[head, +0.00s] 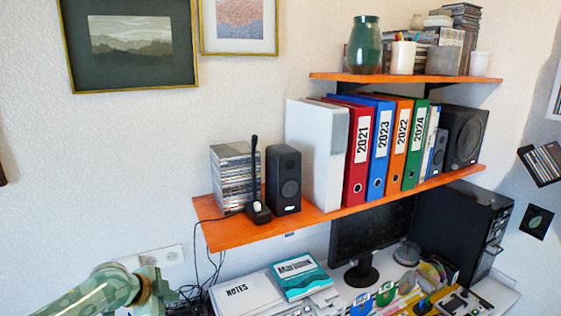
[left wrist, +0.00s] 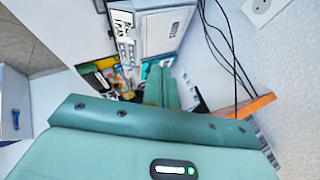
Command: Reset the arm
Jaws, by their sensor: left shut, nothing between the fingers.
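My left arm (head: 105,292) comes in at the lower left of the head view, in front of the wall and left of the desk. Its patterned green links are cut off by the bottom edge. In the left wrist view my left gripper (left wrist: 160,72) shows two green fingers lying together, shut and empty. Beyond them are the desk items, seen at a tilt. My right gripper is in neither view.
An orange lower shelf (head: 227,233) holds CD cases (head: 232,178), speakers and binders. An upper shelf (head: 400,77) holds a green vase (head: 364,46). The desk below carries a monitor (head: 368,235), books (head: 300,276) and discs. Black cables hang near my left arm.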

